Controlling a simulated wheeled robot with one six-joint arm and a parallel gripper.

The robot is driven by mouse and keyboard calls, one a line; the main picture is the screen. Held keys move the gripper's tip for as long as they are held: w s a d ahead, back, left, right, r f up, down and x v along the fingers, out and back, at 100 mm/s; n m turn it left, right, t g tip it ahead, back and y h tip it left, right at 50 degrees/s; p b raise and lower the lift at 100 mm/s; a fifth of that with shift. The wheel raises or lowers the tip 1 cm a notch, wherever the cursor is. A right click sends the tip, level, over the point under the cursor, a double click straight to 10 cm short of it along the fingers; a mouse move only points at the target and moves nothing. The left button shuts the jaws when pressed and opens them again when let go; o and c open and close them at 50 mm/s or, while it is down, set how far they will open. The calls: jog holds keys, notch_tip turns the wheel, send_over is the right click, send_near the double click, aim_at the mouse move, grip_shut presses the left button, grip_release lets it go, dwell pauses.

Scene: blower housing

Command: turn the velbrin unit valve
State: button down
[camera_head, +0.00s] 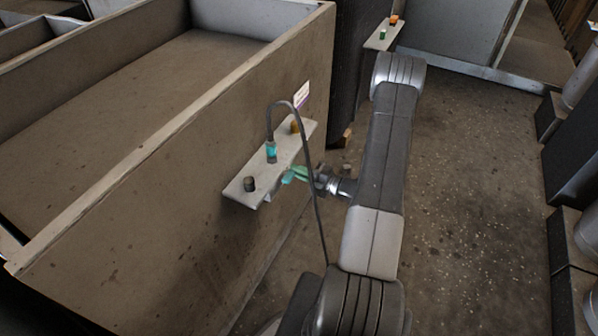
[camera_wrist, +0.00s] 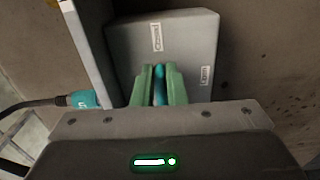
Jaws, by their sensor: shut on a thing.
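In the wrist view, the valve unit is a grey box (camera_wrist: 190,40) with a teal lever (camera_wrist: 159,92) at its front. My gripper (camera_wrist: 160,72) has two green fingers, one on each side of the lever and shut on it. The lever points straight up and down in this view, in line with the upper label (camera_wrist: 156,37). A second label (camera_wrist: 205,76) is to its right; the lettering is small, apparently "Closed" above and "Open" at the right. In the head view, my gripper (camera_head: 292,175) is just under the shelf edge, and the lever is mostly hidden.
The black hose (camera_head: 312,190) hangs close to my gripper. Open floor (camera_head: 470,200) lies at the right.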

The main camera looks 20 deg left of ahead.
jog(key=shift+f, duration=0.1)
jog(key=c, duration=1.5)
grip_release()
jog(key=shift+o, duration=0.2)
jog(key=shift+d, duration=0.1)
jog(key=s+d, duration=0.1)
jog(key=d, duration=1.2)
jog(key=shift+d, duration=0.35)
jog(key=shift+a, duration=0.1)
jog(key=w+a, duration=0.1)
jog(key=a, duration=1.2)
jog(key=shift+a, duration=0.35)
